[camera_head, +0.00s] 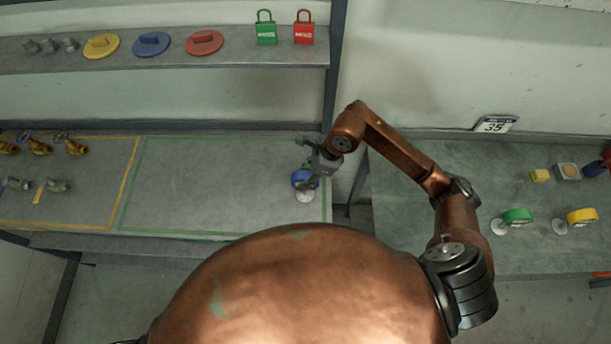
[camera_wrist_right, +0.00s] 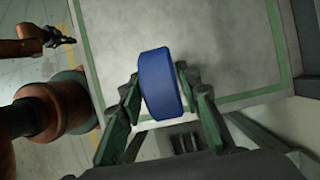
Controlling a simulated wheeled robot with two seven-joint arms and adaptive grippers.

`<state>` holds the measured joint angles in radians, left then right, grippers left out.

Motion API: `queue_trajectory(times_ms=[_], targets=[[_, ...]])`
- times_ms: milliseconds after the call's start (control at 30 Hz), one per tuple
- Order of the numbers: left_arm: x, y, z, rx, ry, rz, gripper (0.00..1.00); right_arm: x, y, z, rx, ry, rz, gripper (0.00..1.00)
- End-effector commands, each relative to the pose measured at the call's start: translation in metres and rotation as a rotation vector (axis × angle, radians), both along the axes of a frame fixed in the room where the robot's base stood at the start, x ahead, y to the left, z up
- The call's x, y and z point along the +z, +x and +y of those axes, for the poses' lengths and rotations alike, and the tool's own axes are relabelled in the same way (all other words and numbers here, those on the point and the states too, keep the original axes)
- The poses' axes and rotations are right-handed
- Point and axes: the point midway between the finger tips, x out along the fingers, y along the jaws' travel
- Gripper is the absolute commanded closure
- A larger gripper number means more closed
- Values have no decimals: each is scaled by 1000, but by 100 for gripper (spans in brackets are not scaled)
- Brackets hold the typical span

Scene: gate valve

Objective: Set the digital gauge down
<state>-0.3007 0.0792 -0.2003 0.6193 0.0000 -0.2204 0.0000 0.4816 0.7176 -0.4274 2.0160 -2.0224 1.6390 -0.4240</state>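A blue round gauge-like object (camera_head: 304,177) with a white disc below it is at the right end of the green-outlined area on the left bench (camera_head: 215,185). I take it as the digital gauge; its display is not visible. My right gripper (camera_head: 313,168) is above it. In the right wrist view the blue body (camera_wrist_right: 160,84) sits between the fingers of my right gripper (camera_wrist_right: 158,88), which are shut on its sides. I cannot tell whether the disc touches the bench. My left gripper (camera_wrist_right: 65,40) shows only in the wrist view, small and away from the gauge.
The green outline's middle is bare. Brass and grey valves (camera_head: 40,146) lie in the yellow outline at left. A shelf (camera_head: 240,57) above holds coloured discs and padlocks. The right bench (camera_head: 420,180) carries a green gauge (camera_head: 517,216), a yellow gauge (camera_head: 580,216) and a "35" display (camera_head: 495,124).

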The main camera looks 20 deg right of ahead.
Motion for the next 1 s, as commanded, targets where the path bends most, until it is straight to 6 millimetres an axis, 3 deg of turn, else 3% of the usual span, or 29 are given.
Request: queue_trajectory(times_ms=[133, 567, 1000], targets=[[0, 1, 0, 0, 0, -1, 100, 1, 0, 0, 0, 0, 0, 57], [2, 2, 0, 0, 0, -3, 100, 10, 1, -3, -1, 0, -4, 56], [-16, 1, 0, 0, 0, -1, 100, 89, -9, -35, -1, -1, -5, 56]])
